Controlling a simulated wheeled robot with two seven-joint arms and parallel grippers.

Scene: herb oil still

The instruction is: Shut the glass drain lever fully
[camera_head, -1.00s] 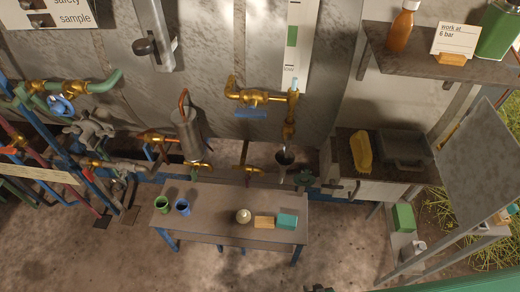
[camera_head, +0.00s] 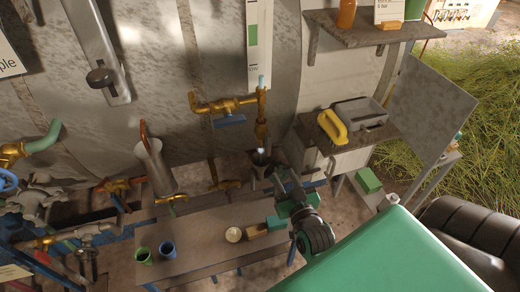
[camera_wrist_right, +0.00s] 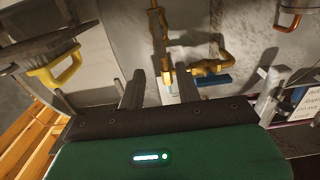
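The sight glass's white gauge plate (camera_head: 259,45) is on the tank wall, with brass pipework (camera_head: 225,104) below it. A blue lever (camera_head: 229,120) lies about level under the horizontal brass pipe; it also shows in the right wrist view (camera_wrist_right: 214,79). Whether a separate small lever sits on this fitting is too small to tell. My right gripper (camera_head: 275,172) is beside the funnel, below the pipework. In the right wrist view its two fingers (camera_wrist_right: 160,90) are apart and empty. My left gripper is out of view.
A bench at right carries a yellow-handled item (camera_head: 332,126). A shelf (camera_head: 365,33) overhangs it. Pipes and valves crowd the left.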

